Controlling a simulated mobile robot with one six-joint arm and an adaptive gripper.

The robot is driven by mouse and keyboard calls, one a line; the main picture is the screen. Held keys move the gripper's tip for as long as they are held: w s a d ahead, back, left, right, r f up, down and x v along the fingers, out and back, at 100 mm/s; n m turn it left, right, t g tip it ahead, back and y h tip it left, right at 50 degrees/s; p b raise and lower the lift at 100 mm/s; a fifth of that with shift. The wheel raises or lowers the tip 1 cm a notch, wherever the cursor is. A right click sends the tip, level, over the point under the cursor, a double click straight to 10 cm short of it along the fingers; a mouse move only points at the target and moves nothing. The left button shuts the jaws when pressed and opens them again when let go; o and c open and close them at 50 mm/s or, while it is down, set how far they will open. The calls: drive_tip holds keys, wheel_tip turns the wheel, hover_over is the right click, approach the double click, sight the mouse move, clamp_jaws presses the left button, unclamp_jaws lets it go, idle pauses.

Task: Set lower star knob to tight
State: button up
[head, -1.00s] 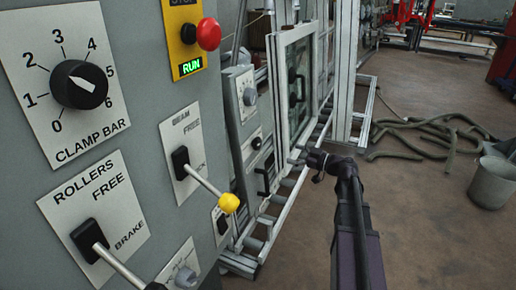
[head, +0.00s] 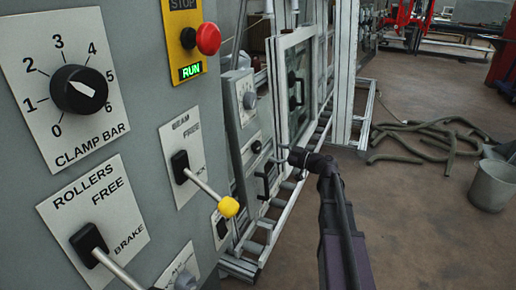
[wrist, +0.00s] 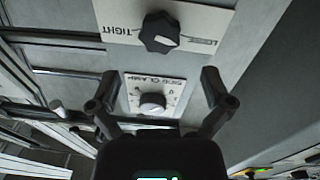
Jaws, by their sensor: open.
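A black star knob (wrist: 160,32) sits on a pale plate (wrist: 112,22) marked TIGHT at its left and LOOSE at its right, at the top of the wrist view. Its exact setting is hard to tell. My gripper (wrist: 160,76) is open and empty, its fingers spread below the star knob in the picture and apart from it. In the head view my gripper (head: 284,157) is beside the further grey panel, close to a small black knob (head: 256,146) that may be the same star knob.
A smaller plate marked CLAMP with a pale round knob (wrist: 152,103) shows between my fingers. The near panel has a yellow-tipped lever (head: 228,206). Floor to the right is open, with hoses (head: 425,140) and a bucket (head: 491,185).

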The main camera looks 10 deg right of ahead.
sight(259, 147)
drive_tip(key=x, duration=0.7)
drive_tip(key=shift+w+a, duration=0.1)
drive_tip(key=shift+a, duration=0.05)
drive_tip(key=c, duration=1.1)
